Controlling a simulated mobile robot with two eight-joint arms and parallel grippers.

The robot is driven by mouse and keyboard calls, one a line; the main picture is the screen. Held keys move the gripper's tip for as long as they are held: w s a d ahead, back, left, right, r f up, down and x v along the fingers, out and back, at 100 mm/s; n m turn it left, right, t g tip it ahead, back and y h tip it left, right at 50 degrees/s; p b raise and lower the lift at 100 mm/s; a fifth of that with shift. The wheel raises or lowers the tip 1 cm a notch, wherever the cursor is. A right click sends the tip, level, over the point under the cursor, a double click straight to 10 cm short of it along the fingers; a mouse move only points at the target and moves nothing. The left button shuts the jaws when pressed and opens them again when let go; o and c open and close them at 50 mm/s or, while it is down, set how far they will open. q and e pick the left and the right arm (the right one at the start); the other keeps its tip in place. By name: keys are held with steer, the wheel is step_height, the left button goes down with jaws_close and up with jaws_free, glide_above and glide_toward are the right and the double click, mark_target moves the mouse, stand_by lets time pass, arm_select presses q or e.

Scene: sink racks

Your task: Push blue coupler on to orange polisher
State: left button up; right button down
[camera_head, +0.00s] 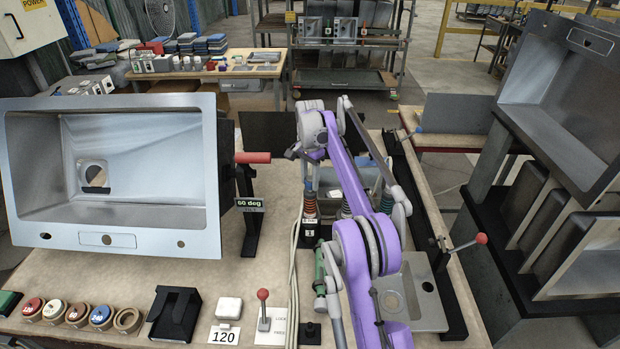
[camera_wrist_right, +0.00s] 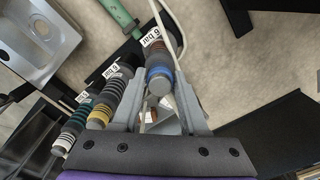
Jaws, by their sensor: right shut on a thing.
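In the wrist view my right gripper (camera_wrist_right: 160,103) is shut on a dark grey coupler with a blue band (camera_wrist_right: 160,74), held between its two fingers. Beyond the blue coupler are a brownish hose part and a "6 bar" label. A coupler with yellow-orange bands (camera_wrist_right: 112,93) and one with teal bands (camera_wrist_right: 80,116) lie to its left. In the head view my purple right arm hides the fingers; an orange-brown coiled hose (camera_head: 310,203) shows left of it. I cannot make out the orange polisher for sure; a small orange-brown patch shows between the fingers. My left gripper is not in view.
A green tool (camera_head: 320,268) with pale cables lies left of my arm. A steel sink (camera_head: 215,180) on its stand fills the left; a metal plate (camera_head: 415,275) lies right of my arm. A red-knobbed lever (camera_head: 264,310) and a black holder (camera_head: 175,312) stand at the front.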

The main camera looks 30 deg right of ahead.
mark_target(309, 176)
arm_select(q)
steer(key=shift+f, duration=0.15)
arm_select(e)
steer(key=shift+f, duration=0.35)
steer(key=shift+c, duration=1.8)
jaws_free()
step_height(309, 176, up, 9)
steer(key=shift+w+p, duration=0.1)
steer(key=shift+p, duration=0.75)
steer(key=shift+w+r, duration=0.2)
steer(key=shift+r, duration=0.2)
steer(key=shift+s+r, duration=0.45)
steer(key=shift+r, duration=0.1)
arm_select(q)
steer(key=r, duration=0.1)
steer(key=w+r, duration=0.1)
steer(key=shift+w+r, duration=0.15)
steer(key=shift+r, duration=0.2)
arm_select(e)
steer(key=shift+w, duration=0.1)
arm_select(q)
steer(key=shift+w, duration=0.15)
arm_select(e)
steer(key=shift+w+f, duration=0.1)
steer(key=shift+w, duration=0.05)
